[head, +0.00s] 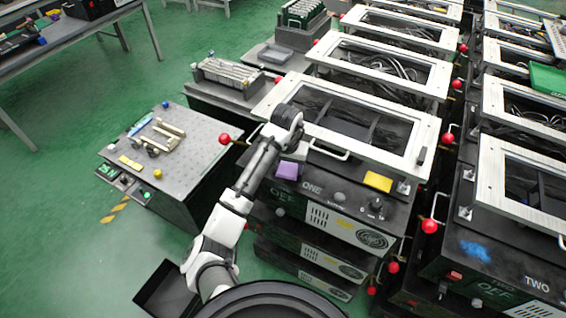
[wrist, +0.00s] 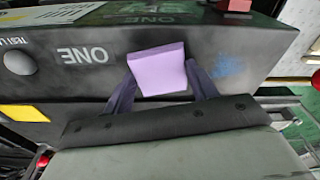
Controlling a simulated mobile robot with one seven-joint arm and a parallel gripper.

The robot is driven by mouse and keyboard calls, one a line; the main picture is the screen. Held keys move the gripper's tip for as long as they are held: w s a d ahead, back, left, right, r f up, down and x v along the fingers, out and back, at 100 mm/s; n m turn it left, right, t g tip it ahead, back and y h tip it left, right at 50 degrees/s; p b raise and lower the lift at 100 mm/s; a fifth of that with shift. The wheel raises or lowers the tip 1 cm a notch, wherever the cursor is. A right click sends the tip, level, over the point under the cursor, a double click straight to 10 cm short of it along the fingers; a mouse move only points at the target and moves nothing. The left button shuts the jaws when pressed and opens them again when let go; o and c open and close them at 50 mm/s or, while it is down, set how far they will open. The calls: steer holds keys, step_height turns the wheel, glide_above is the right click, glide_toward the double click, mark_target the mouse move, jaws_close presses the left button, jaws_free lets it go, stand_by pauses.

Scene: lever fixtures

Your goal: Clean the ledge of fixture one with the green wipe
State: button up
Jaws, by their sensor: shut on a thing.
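My gripper (wrist: 160,72) is shut on a purple wipe (wrist: 158,70), with one dark finger at each side of it. The wipe also shows in the head view (head: 287,171), at the front ledge of fixture one (head: 338,196), left of the "ONE" label. I cannot tell whether it touches the ledge. A blue smudge (wrist: 229,65) is on the dark ledge surface, right of the wipe in the wrist view. My fingers are not clear in the head view. I cannot make out a green wipe.
A yellow pad (head: 378,181) lies on fixture one's ledge. Fixture two (head: 500,262) stands at right with a blue smudge (head: 475,250). Red-knobbed levers (head: 430,226) stick out between fixtures. A green tray (head: 546,80) is at far right. A grey side table (head: 178,145) holds small parts.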

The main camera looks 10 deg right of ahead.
steer(key=shift+w+a+r, duration=0.1)
steer(key=shift+w+a, duration=0.55)
steer(key=shift+a, duration=0.25)
steer(key=shift+w+a, duration=0.65)
steer(key=shift+a, duration=0.2)
steer(key=shift+w+a+f, duration=0.1)
steer(key=shift+w+a, duration=0.6)
steer(key=shift+a, duration=0.3)
steer(key=shift+w+a+f, duration=0.1)
steer(key=shift+w+a, duration=0.55)
steer(key=shift+a, duration=0.3)
steer(key=shift+w+a+f, duration=0.1)
steer(key=shift+w+a, duration=0.6)
steer(key=shift+a, duration=0.3)
steer(key=shift+r, duration=3.05)
steer(key=shift+r, duration=0.1)
steer(key=shift+r, duration=1.4)
